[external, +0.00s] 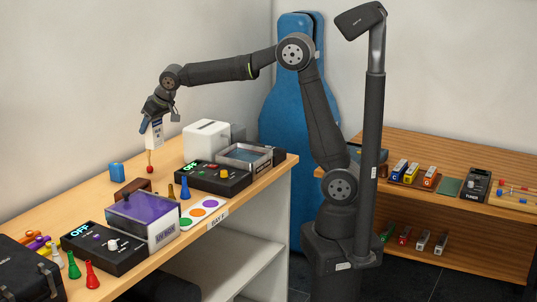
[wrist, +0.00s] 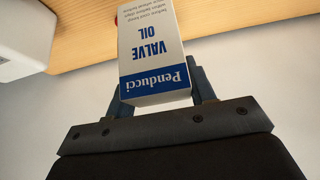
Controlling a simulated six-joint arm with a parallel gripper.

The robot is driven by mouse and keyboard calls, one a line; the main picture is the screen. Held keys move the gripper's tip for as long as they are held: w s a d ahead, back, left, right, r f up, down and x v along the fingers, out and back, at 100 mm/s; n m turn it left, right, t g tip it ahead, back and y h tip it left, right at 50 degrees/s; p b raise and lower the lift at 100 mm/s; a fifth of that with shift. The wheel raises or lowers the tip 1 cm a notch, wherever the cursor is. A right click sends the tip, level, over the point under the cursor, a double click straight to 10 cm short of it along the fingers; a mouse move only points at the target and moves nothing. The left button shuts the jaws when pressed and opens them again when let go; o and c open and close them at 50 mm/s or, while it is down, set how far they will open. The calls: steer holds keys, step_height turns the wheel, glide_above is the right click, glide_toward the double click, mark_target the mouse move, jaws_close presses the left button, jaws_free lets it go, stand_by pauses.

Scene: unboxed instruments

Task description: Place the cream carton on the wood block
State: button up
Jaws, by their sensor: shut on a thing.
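The cream carton (external: 153,134), with blue bands and "Penducci VALVE OIL" lettering, hangs from my gripper (external: 157,116) above the far part of the desk. In the wrist view the carton (wrist: 154,55) sits between the fingers of my gripper (wrist: 160,88), which is shut on it. Its printing reads upside down there. A brown block (external: 131,187), likely the wood block, lies on the desk below and left of the carton, partly hidden behind the purple-topped case. It is not seen in the wrist view.
A small red-ended item (external: 150,169) is below the carton, and a blue block (external: 117,172) is left of it. A purple-topped case (external: 142,211), dark control boxes (external: 212,178) and colored pegs crowd the front. A white box (external: 206,140) stands to the right.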

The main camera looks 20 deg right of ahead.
steer(key=shift+s+d, duration=0.15)
steer(key=shift+d, duration=0.4)
steer(key=shift+s+d, duration=0.15)
steer(key=shift+d, duration=0.4)
steer(key=shift+s+f, duration=0.2)
steer(key=shift+s+a+f, duration=1.05)
steer(key=shift+a+f, duration=0.5)
steer(key=shift+f, duration=0.25)
steer(key=shift+s+a+f, duration=1.05)
steer(key=shift+a+f, duration=0.5)
steer(key=shift+f, duration=0.2)
steer(key=shift+s+a+f, duration=1.05)
steer(key=shift+a+f, duration=0.5)
steer(key=shift+f, duration=0.25)
steer(key=o, duration=0.6)
steer(key=shift+f, duration=0.15)
steer(key=o, duration=0.4)
